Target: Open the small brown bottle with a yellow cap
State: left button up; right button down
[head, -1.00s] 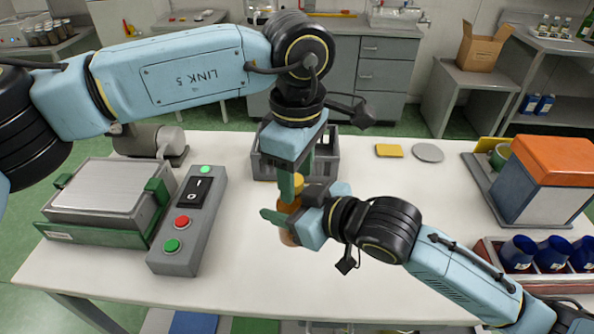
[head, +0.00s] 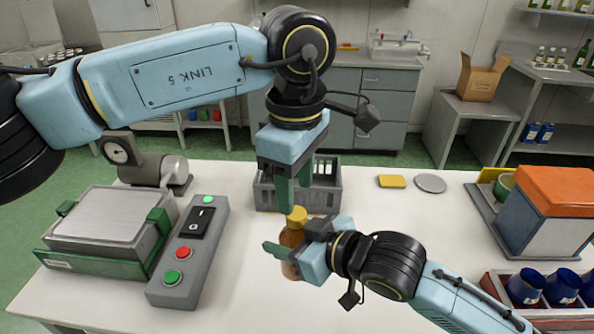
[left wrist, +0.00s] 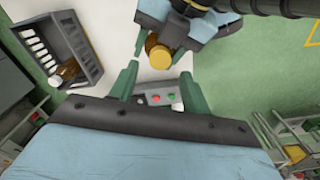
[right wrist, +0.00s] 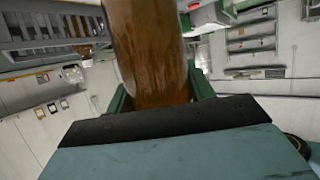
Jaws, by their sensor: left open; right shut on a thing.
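The small brown bottle (head: 291,240) stands upright in my right gripper (head: 290,258), which is shut on its body just over the table. Its yellow cap (head: 297,214) sits on the top. My left gripper (head: 294,200) points down, open and empty, with its fingertips just above the cap. In the left wrist view, the cap (left wrist: 160,56) shows beyond and between the two spread fingers. In the right wrist view, the brown bottle body (right wrist: 150,55) fills the space between the fingers; its cap is out of that view.
A grey crate (head: 268,196) stands behind the bottle; the left wrist view shows a brown item (left wrist: 68,70) in it. A control box (head: 188,252) and a metal-topped device (head: 105,222) stand left. A yellow block (head: 392,181) and grey disc (head: 431,183) lie behind right. An orange-topped box (head: 552,190) stands right.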

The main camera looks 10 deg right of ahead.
aim_at(296, 213)
pick_arm(q)
jog(key=shift+f, duration=2.35)
jog(key=c, duration=1)
jog(key=n, duration=0.3)
jog(key=o, duration=1.1)
jog(key=shift+c, duration=0.2)
